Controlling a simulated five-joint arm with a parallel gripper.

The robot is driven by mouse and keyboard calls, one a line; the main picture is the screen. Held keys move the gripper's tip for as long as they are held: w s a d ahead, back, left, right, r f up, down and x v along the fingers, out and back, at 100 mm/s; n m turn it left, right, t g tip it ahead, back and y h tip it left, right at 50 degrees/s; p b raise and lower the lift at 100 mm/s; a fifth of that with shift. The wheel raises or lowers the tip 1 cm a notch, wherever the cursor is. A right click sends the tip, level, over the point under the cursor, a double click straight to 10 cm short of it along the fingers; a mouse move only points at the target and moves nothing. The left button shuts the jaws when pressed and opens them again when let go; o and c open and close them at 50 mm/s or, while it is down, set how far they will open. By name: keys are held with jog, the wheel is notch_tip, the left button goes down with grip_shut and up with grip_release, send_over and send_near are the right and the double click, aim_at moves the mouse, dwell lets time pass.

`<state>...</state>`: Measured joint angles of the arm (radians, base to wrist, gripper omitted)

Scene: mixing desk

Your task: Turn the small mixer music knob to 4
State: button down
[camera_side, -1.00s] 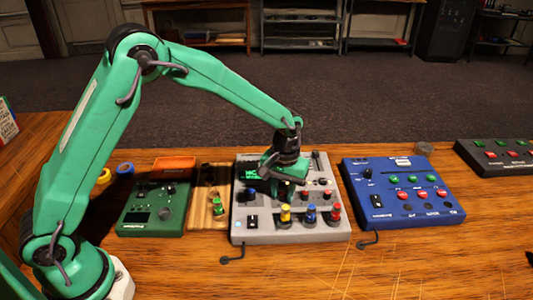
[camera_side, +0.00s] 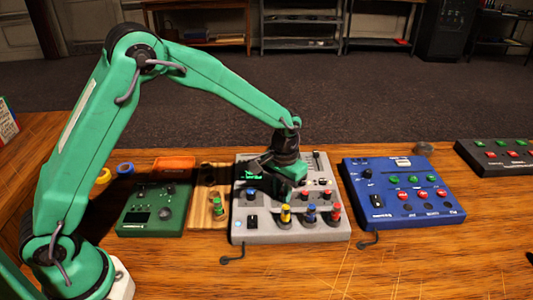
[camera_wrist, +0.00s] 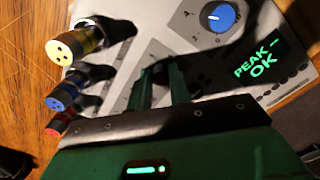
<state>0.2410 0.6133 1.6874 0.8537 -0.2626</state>
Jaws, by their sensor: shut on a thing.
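The small mixer (camera_side: 240,228) is the light grey box in the middle of the desk in the side view. My gripper (camera_side: 284,194) points down over its middle. In the wrist view my gripper (camera_wrist: 160,88) has its two dark green fingers close together at the panel, shut on a small knob that the fingers almost wholly hide. I cannot read that knob's pointer, label or scale. A larger blue knob (camera_wrist: 218,17) with a white mark stands apart from the fingers. The mixer's dark display (camera_wrist: 262,65) reads "PEAK - OK" in green.
Yellow (camera_wrist: 72,45), blue (camera_wrist: 65,98) and red (camera_wrist: 60,124) plugs stand up along the mixer's front edge, close to my gripper. A green device (camera_side: 140,228) is to the left and a blue button box (camera_side: 400,218) to the right. The front wood is mostly clear.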

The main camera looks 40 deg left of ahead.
jog(key=m, duration=0.4)
jog(key=shift+d+r+m, duration=0.1)
jog(key=shift+d+m, duration=0.05)
jog(key=shift+m, duration=2.05)
jog(key=shift+t, duration=0.3)
jog(key=c, duration=1.3)
grip_release()
notch_tip(320, 180, up, 7)
jog(key=shift+f, duration=0.1)
jog(key=shift+s+r, duration=0.1)
jog(key=shift+r, duration=0.35)
jog(key=shift+r, duration=0.1)
